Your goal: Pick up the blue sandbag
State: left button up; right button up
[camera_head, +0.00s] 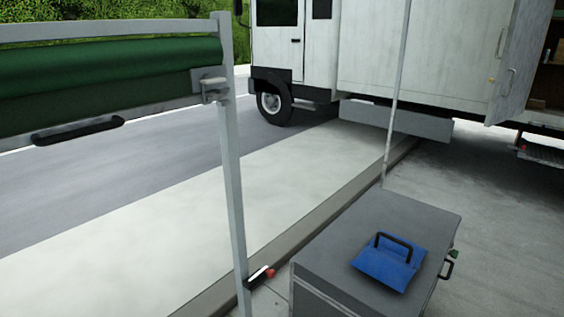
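A blue sandbag (388,268) with a black loop handle lies flat on top of a grey case (340,255) at the lower right. The handle stands up from the bag. Neither of my grippers shows in the head view, and nothing touches the sandbag.
The grey case has a black side handle (447,268). A grey metal post (232,170) holds a frame with a rolled green cloth (110,70) at the left. A thin pole (397,90) stands behind the case. A white truck (380,50) is parked beyond, with open pavement (500,220) at right.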

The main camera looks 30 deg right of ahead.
aim_at(390, 259)
jog(key=z, duration=1.75)
jog(key=i+l, duration=0.1)
